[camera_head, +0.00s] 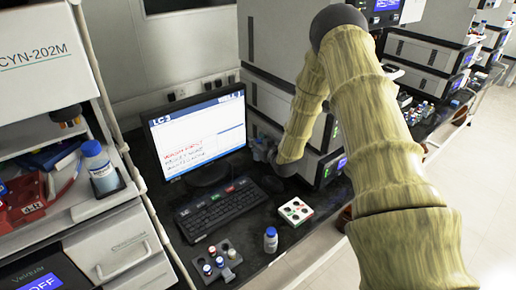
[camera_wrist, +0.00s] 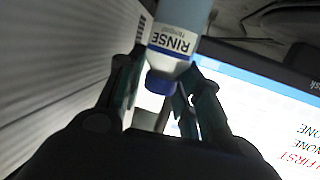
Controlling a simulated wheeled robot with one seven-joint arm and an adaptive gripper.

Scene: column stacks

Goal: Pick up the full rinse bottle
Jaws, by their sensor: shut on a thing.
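My gripper (camera_wrist: 166,72) is shut on a rinse bottle (camera_wrist: 175,43) in the wrist view. The bottle has a white label reading RINSE, a pale blue body and a dark blue cap, which points toward the palm. The fingers lie on either side of it near the cap. Its far end is cut off by the picture edge, and I cannot tell how full it is. In the head view my gripper (camera_head: 262,150) is small, between the monitor's right edge and the instrument stack; the held bottle cannot be made out there.
The monitor (camera_head: 197,130) stands close to my gripper, with a keyboard (camera_head: 220,208) before it. A blue-capped bottle (camera_head: 270,240), a white vial tray (camera_head: 295,211) and a grey vial rack (camera_head: 217,262) stand on the bench. Another blue-capped bottle (camera_head: 99,168) stands at left.

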